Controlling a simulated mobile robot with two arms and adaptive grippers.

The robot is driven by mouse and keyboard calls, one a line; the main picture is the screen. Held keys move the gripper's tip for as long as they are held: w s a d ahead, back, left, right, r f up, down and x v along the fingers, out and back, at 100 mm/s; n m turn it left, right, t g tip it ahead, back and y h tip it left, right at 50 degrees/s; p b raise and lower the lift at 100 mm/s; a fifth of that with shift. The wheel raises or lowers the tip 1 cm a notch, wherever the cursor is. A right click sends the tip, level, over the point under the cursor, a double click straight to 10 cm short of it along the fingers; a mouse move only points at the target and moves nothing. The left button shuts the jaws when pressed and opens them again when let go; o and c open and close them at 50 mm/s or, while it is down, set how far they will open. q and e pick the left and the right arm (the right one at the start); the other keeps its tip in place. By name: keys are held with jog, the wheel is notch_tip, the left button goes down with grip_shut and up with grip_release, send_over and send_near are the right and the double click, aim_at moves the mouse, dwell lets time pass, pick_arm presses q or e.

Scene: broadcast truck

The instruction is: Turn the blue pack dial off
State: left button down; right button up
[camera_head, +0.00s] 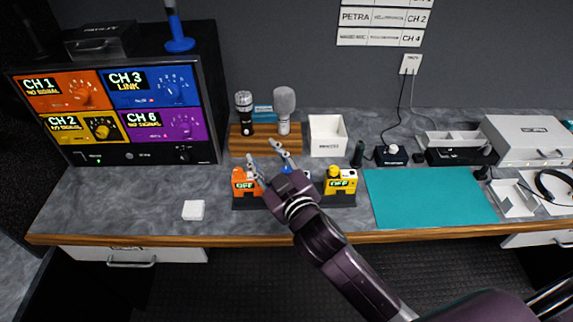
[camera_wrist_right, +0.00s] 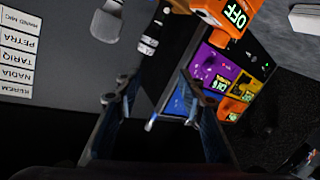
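The blue pack (camera_head: 287,170) sits between the orange pack (camera_head: 246,183) and the yellow pack (camera_head: 341,181) in a dark rack on the desk. In the head view my right gripper and wrist cover most of it, so its dial and display cannot be read. The orange and yellow packs both show OFF in green. My right gripper (camera_head: 263,151) is open above the rack, its fingers pointing away toward the microphones. Its open fingers also show in the right wrist view (camera_wrist_right: 158,88), with no pack visibly held. My left gripper is not in view.
A receiver (camera_head: 205,95) with colored channel panels stands at left; its blue CH 3 panel (camera_head: 150,90) reads LINK. Two microphones stand on a wooden block (camera_head: 290,143) behind the packs. A white box (camera_head: 327,136), a teal mat (camera_head: 430,197) and a white square (camera_head: 194,210) lie nearby.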

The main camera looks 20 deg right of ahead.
jog(key=a+r+n+y, duration=1.2)
jog(key=a+r, duration=0.3)
jog(key=r, duration=0.1)
jog(key=s+a+n+g+y, duration=0.4)
jog(key=a+n+g+y, duration=0.2)
jog(key=a+n+g, duration=0.3)
jog(key=n+g+h, duration=0.7)
jog(key=n+h, duration=0.1)
jog(key=h, duration=1.2)
send_over(286, 170)
notch_tip(286, 170, down, 15)
jog(key=shift+r, duration=0.2)
jog(key=shift+d+f+p, duration=0.15)
jog(key=shift+p, duration=0.15)
notch_tip(286, 170, down, 6)
jog(key=shift+f+p, duration=0.1)
jog(key=shift+p, duration=1.05)
jog(key=shift+f, duration=0.6)
